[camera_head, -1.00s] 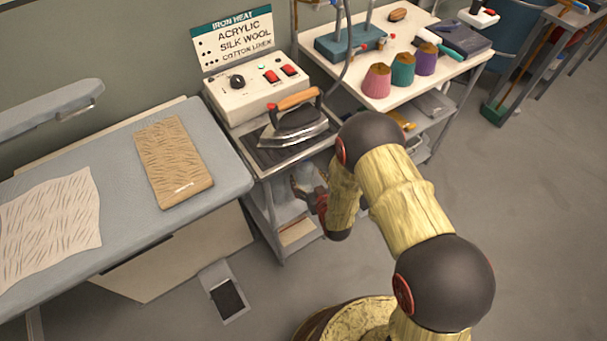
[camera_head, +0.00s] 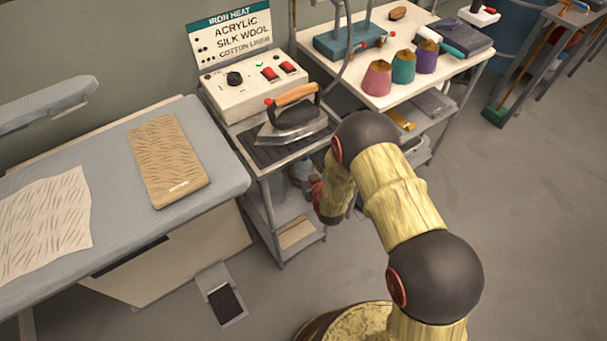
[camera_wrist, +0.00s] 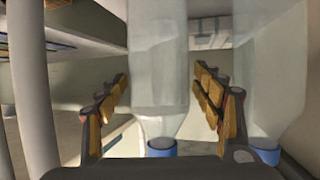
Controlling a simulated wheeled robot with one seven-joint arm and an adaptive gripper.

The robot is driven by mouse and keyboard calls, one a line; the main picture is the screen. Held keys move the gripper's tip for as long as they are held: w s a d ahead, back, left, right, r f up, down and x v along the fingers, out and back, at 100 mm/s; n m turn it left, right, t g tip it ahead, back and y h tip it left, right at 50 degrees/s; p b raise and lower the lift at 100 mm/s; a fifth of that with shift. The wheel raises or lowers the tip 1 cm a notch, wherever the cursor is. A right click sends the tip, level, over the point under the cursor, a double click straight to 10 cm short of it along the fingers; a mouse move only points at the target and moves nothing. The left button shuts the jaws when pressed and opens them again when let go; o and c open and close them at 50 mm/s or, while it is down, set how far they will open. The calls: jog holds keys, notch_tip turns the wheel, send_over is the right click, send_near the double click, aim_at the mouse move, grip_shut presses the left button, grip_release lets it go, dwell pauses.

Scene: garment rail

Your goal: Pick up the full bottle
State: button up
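Two clear bottles with blue caps show in the wrist view, where they appear upside down. One bottle (camera_wrist: 158,60) stands between the two fingers of my gripper (camera_wrist: 160,78); the other bottle (camera_wrist: 270,75) is just to its right, outside the fingers. The fingers are spread, with small gaps seeming to remain on both sides of the middle bottle. I cannot tell how full either bottle is. In the head view, a bottle (camera_head: 302,170) partly shows under the iron stand, and my gripper is mostly hidden behind my arm.
The iron (camera_head: 295,118) rests on the stand above the bottles. Stand legs and a shelf (camera_head: 298,234) bound the space. A pale post (camera_wrist: 30,90) is close at the left in the wrist view. The ironing board (camera_head: 110,205) is left; a cart (camera_head: 440,65) with thread cones is right.

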jog(key=c, duration=1.6)
